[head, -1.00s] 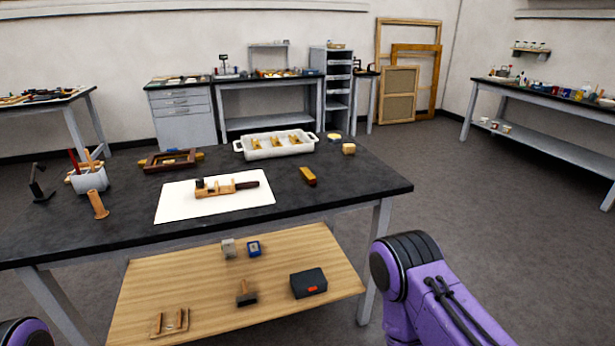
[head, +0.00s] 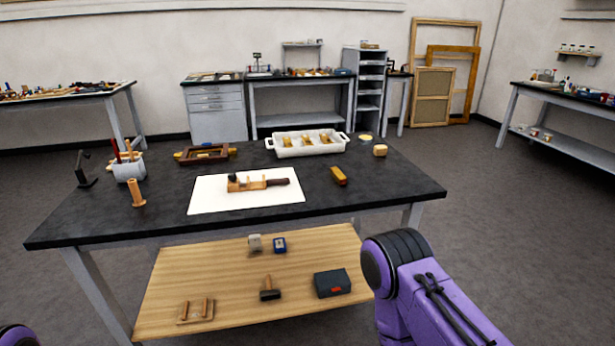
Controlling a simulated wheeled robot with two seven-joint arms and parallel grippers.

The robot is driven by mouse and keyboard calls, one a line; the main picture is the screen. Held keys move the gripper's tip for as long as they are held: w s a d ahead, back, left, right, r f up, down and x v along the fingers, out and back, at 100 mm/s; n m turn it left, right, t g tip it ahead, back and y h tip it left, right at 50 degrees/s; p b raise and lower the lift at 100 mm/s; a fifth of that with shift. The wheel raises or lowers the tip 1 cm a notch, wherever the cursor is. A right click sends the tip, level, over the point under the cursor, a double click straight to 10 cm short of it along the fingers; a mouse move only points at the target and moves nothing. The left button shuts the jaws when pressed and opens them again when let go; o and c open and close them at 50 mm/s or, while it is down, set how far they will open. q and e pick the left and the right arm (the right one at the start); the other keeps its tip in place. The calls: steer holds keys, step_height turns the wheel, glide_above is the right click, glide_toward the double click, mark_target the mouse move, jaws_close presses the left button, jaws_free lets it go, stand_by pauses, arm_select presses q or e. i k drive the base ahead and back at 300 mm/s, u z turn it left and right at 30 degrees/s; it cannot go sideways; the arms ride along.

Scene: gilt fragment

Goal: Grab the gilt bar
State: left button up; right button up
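A small golden-brown bar (head: 339,176) lies on the black tabletop (head: 372,200), right of a white sheet (head: 208,198). It looks like the gilt bar. Several gold-coloured pieces (head: 308,140) also sit in a white two-handled tray (head: 283,152) behind it; their exact shape is too small to tell. Neither gripper is in view. Only a purple part of my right arm shows at the lower right and a sliver of my left at the lower left corner.
On the sheet lies a wooden tool with a dark handle (head: 278,182). A wooden lower shelf (head: 225,285) holds small items. Floor to the right is open.

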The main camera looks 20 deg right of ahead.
mark_target(340, 177)
steer(key=u, duration=3.2)
steer(key=k, duration=2.5)
steer(key=z, duration=1.4)
